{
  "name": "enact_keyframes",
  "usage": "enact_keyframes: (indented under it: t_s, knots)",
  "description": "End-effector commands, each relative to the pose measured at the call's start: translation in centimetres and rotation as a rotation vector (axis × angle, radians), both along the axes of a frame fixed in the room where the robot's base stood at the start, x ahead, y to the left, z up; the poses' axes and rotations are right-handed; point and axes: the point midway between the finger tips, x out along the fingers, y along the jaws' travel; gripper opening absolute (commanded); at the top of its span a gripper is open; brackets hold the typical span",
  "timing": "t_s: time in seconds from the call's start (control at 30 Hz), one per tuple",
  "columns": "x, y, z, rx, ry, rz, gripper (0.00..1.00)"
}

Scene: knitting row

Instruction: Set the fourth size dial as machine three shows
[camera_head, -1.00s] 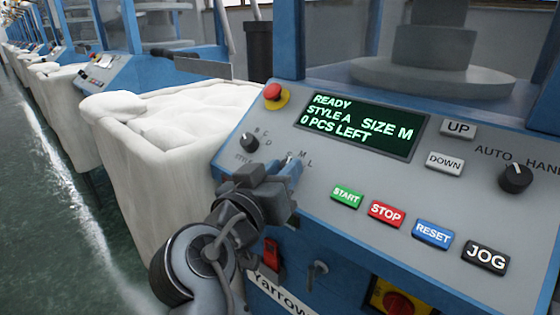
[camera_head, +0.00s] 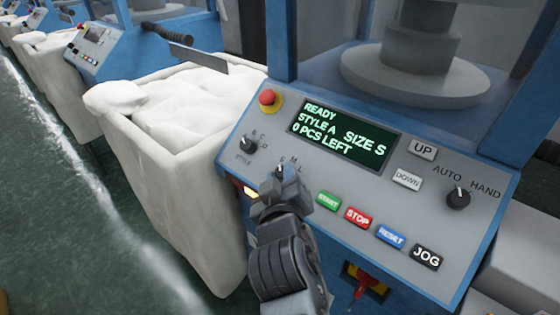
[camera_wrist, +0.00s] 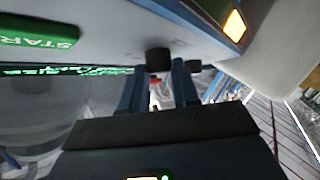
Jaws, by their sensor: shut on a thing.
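My gripper (camera_head: 281,180) is at the front panel of the near blue machine, over the size dial below the S, M, L marks. In the wrist view, my fingers (camera_wrist: 160,88) stand on either side of a dark knob (camera_wrist: 158,61), shut on the size dial. In the head view, the gripper hides the dial and its pointer. The panel display (camera_head: 345,132) reads READY, STYLE A, SIZE S, 0 PCS LEFT. Another machine's panel (camera_head: 93,41) shows at the back left; its display is too small to read.
The style dial (camera_head: 249,145) is just left of my gripper. Green START (camera_head: 328,201), red STOP (camera_head: 357,216) and RESET (camera_head: 390,236) buttons are close at right. A red emergency stop (camera_head: 268,98) sits above. A white fabric-filled bin (camera_head: 190,215) stands left.

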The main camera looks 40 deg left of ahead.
Motion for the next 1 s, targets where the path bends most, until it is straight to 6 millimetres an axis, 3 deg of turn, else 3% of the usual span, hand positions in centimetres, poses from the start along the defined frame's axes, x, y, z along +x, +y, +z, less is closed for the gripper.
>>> enact_keyframes:
  t_s: [0.77,0.8,1.0]
  knots:
    - [0.11,-0.09,0.04,-0.04,0.001,0.051,0.0]
    - [0.11,-0.08,0.05,-0.04,0.001,0.051,0.33]
    - [0.1,-0.07,0.05,-0.04,0.002,0.05,0.52]
